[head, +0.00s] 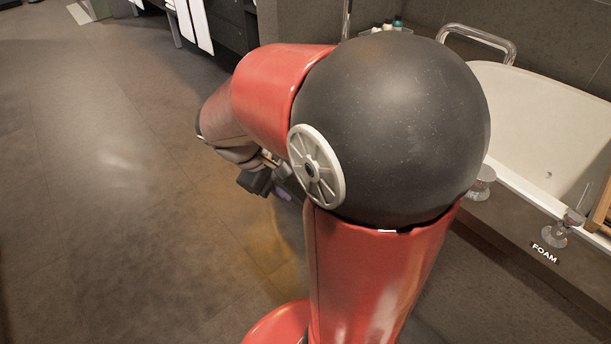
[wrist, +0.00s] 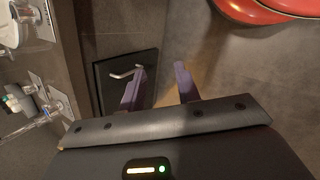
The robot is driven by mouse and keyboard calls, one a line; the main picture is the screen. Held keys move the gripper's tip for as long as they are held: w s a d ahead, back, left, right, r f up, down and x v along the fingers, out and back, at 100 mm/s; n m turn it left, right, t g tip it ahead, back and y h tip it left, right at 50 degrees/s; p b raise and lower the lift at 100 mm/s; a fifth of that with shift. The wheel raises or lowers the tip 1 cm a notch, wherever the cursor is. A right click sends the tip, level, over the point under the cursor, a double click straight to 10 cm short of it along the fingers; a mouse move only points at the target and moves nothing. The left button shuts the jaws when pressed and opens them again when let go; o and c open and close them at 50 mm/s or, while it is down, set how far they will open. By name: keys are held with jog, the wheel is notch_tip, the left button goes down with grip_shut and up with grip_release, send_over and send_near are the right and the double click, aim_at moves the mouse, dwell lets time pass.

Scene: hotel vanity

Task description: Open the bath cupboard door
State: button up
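The bath cupboard door shows in the wrist view as a dark panel (wrist: 108,94) low in the grey side of the bath. It carries a pale metal bar handle (wrist: 122,75). My gripper (wrist: 160,69) has two purple fingers spread apart with nothing between them. The left finger overlaps the door's right part in the picture, close beside the handle; I cannot tell whether it touches. Whether the door is fully closed is unclear. In the head view my gripper (head: 270,182) is partly hidden by my arm, and the door is not visible.
The white bathtub (head: 540,130) is at the right, with glass-like knobs (head: 567,225) and a "FOAM" label (head: 545,253) on its surround. Small bottles (head: 390,24) stand behind. White towels (head: 195,24) hang at the back. Floor (head: 90,180) at the left is clear.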

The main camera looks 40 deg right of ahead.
jog(key=w+d+f+n+h+b, duration=0.2)
jog(key=w+d+f+n+h, duration=0.45)
jog(key=f, duration=0.35)
jog(key=w+d+f+n+h+b, duration=0.2)
jog(key=w+d+f+n+h, duration=0.4)
jog(key=f, duration=0.5)
jog(key=d, duration=0.6)
jog(key=shift+w+g, duration=0.15)
jog(key=shift+g, duration=0.25)
jog(key=shift+d+r, duration=0.1)
jog(key=shift+c, duration=0.4)
grip_shut()
